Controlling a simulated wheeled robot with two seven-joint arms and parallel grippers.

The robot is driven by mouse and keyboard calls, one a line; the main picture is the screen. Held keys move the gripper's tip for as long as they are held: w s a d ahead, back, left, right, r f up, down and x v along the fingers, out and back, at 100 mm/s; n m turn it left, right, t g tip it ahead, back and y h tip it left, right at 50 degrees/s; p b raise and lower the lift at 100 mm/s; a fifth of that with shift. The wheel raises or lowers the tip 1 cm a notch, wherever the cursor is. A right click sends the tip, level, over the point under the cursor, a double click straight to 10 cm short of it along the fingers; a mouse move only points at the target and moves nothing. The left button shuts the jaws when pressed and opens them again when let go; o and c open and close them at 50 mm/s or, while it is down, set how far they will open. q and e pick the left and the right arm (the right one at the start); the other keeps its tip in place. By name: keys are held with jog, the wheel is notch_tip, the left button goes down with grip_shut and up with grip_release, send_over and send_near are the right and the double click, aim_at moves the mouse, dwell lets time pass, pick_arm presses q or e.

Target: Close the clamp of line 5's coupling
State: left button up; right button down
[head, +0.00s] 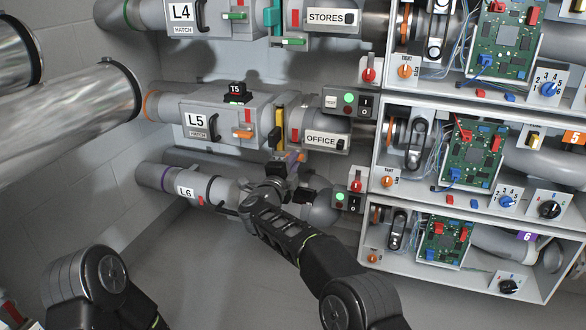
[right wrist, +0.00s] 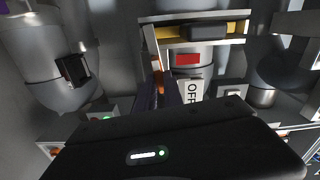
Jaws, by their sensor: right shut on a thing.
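Line 5's grey pipe with the L5 hatch box (head: 198,120) runs across the middle of the head view. Its coupling (head: 280,122) has a yellow band beside the OFFICE label. In the right wrist view the coupling (right wrist: 237,28) is at the top, with a pale bracket and an orange-tipped clamp lever (right wrist: 157,64) reaching down from its left end. My right gripper (head: 283,168) is just below the coupling, shut on the lever; its dark fingers (right wrist: 166,94) hide most of the grip. My left arm shows at lower left, but its gripper is outside the view.
Line 4 (head: 180,14) runs above and line 6 (head: 160,178) below, close to my right gripper. A black T5 block (head: 236,90) sits on the L5 box. Shelves with circuit boards (head: 475,150) stand at right. The floor below line 6 looks clear.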

jog(key=shift+f+m+b, duration=0.15)
jog(key=shift+m+b, duration=0.2)
jog(key=shift+m, duration=0.45)
jog(key=shift+a, duration=0.1)
jog(key=c, duration=1.5)
grip_release()
jog(key=shift+o, duration=0.2)
jog(key=shift+s, duration=0.1)
jog(key=p+v, duration=0.2)
jog(key=v, duration=0.5)
jog(key=shift+s, duration=0.3)
jog(key=shift+a, duration=0.1)
